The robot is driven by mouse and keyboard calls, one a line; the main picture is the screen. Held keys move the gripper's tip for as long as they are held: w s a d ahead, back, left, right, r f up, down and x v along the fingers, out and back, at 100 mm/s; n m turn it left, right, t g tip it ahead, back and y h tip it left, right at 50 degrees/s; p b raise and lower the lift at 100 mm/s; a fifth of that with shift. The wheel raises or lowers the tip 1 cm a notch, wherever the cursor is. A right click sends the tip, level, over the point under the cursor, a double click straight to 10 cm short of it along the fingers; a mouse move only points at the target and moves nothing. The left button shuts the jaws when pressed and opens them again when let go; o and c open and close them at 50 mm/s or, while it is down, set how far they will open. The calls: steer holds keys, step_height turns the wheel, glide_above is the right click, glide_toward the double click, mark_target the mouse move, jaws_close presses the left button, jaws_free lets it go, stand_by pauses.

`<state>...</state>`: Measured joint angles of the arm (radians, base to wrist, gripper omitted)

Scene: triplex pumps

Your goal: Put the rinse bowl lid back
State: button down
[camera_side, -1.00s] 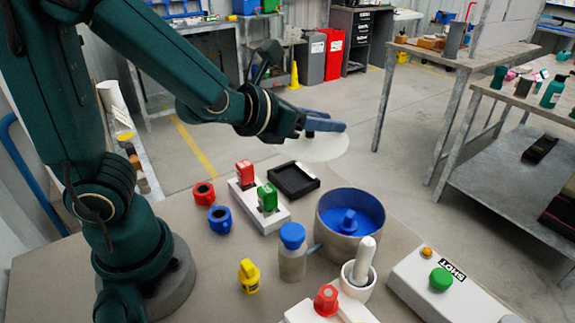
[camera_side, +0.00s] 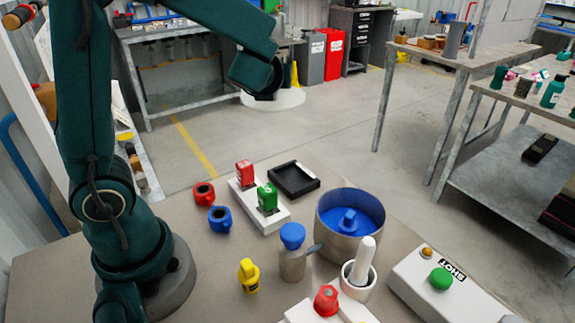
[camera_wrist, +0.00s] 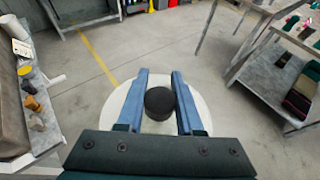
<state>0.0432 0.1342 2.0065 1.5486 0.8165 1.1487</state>
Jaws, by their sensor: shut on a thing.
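The rinse bowl lid (camera_side: 290,99) is a pale round disc with a black knob, held in the air beyond the far edge of the bench. In the wrist view, the blue fingers of my gripper (camera_wrist: 160,73) are on either side of the knob, with the lid's pale disc (camera_wrist: 204,106) around them. In the side view my fingers are hidden behind the arm. The rinse bowl (camera_side: 334,233) is a grey metal bowl on the bench, uncovered, with a blue inside and a blue knobbed piece in it. The lid is well away from it.
Near the bowl stand a blue-capped bottle (camera_side: 292,262), a white mortar with pestle (camera_side: 362,265) and a green-button box (camera_side: 420,283). A white holder with red and green stamps (camera_side: 270,218), a black tray (camera_side: 295,192) and small red, blue and yellow pieces stand left of it.

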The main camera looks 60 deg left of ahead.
steer(key=s+a+f+n+g+y, duration=0.1)
steer(key=s+n+g, duration=0.1)
steer(key=s+a+f+n+g+y, duration=0.1)
steer(key=a+n+g, duration=0.1)
steer(key=shift+s+a+f, duration=0.2)
steer(key=shift+s+a, duration=0.1)
steer(key=shift+s, duration=0.05)
steer(key=s+f+n+g+y, duration=0.1)
steer(key=s+f+n+g, duration=0.2)
steer(key=s+n+g, duration=0.15)
steer(key=w+d+f, duration=0.2)
steer(key=w, duration=0.1)
steer(key=w+d+f, duration=0.4)
steer(key=w+d, duration=0.1)
steer(key=shift+w+f, duration=0.2)
steer(key=shift+w, duration=0.1)
steer(key=shift+f, duration=2)
steer(key=shift+f, duration=0.25)
steer(key=shift+f, duration=0.35)
